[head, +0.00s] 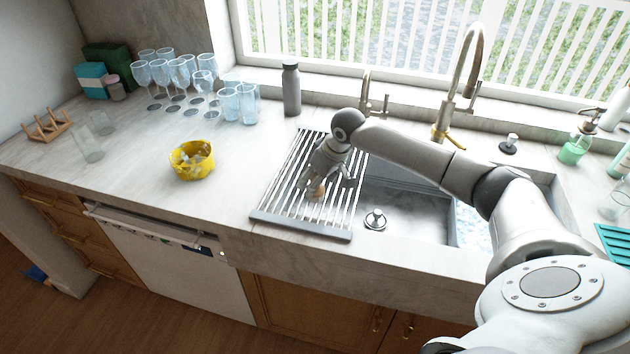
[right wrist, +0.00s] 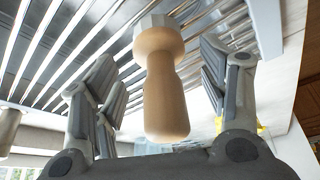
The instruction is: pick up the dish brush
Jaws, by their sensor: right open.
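The dish brush (right wrist: 162,85) shows in the right wrist view as a pale wooden handle with a light grey upper part. It lies between the two fingers of my right gripper (right wrist: 157,58), with visible gaps on both sides. The gripper is open. In the head view my right gripper (head: 331,184) is low over the roll-up drying rack (head: 300,236). A small wooden bit of the brush (head: 318,191) shows by the fingers there, and the rest is hidden by the gripper. My left gripper is not in view.
A grey bottle (head: 291,88) stands behind the rack. A yellow bowl (head: 192,161) and several glasses (head: 181,72) are to the left. A tall faucet (head: 470,70) is behind my arm.

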